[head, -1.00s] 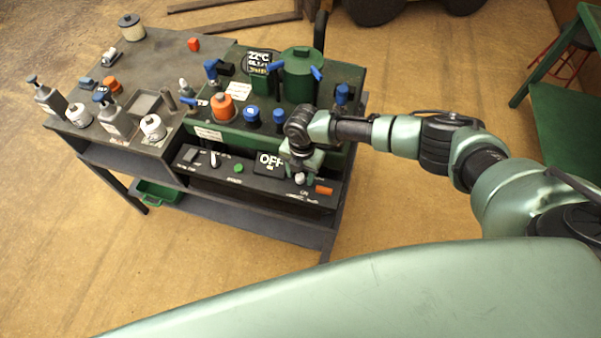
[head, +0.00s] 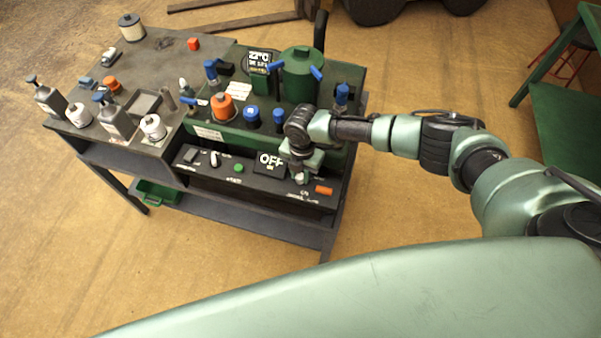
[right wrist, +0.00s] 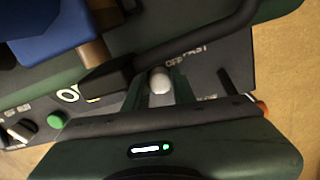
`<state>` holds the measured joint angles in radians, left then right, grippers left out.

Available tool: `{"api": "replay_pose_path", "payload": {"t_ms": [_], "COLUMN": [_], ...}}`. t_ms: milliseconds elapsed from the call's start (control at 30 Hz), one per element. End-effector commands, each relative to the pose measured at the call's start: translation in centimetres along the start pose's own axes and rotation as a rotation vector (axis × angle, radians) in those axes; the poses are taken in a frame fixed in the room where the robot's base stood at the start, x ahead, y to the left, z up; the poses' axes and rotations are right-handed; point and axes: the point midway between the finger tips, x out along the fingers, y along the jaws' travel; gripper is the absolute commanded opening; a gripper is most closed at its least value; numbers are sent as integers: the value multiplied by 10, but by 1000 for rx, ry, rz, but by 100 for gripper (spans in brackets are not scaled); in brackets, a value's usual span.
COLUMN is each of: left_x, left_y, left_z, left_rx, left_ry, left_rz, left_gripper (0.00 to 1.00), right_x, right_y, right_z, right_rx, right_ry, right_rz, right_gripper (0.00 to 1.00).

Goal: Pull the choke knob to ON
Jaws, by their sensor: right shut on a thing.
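A small white knob (right wrist: 160,80) stands on the dark front panel of the green machine, close to the label lettering "OFF" and "FAST" in the right wrist view. It is the likely choke knob, but I cannot read a choke label. My right gripper (right wrist: 162,92) is shut on this knob, with one finger on each side of it. In the head view, my right gripper (head: 301,178) reaches down to the panel (head: 262,187), right of the display reading "OFF" (head: 270,160), and mostly hides the knob. My left gripper is not in view.
An orange part (head: 324,190) sits just right of my gripper on the panel. A green button (head: 239,168) and a switch with a white lever (head: 214,159) are to the left. Blue-topped parts and a green canister (head: 301,75) stand behind. Bottles crowd the bench's left side.

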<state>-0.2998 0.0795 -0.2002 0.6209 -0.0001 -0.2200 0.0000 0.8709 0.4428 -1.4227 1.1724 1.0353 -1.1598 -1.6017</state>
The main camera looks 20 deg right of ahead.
Motion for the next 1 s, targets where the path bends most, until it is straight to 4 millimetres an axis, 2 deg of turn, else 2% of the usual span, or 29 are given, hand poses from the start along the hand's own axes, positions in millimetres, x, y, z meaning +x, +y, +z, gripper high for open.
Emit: {"api": "replay_pose_path", "payload": {"t_ms": [667,767,900,1000], "left_x": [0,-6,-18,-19], "left_y": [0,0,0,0], "left_z": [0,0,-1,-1], "left_rx": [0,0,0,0], "left_ry": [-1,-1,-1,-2], "left_rz": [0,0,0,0], "left_gripper": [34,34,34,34], "right_x": [-1,-3,-4,-2], "right_y": [1,0,-4,-5], "right_z": [0,-7,-29,-35], "right_rx": [0,-1,-4,-1], "right_ry": [-1,2,3,2], "right_rz": [3,2,1,2], "right_gripper": [0,0,0,0]}}
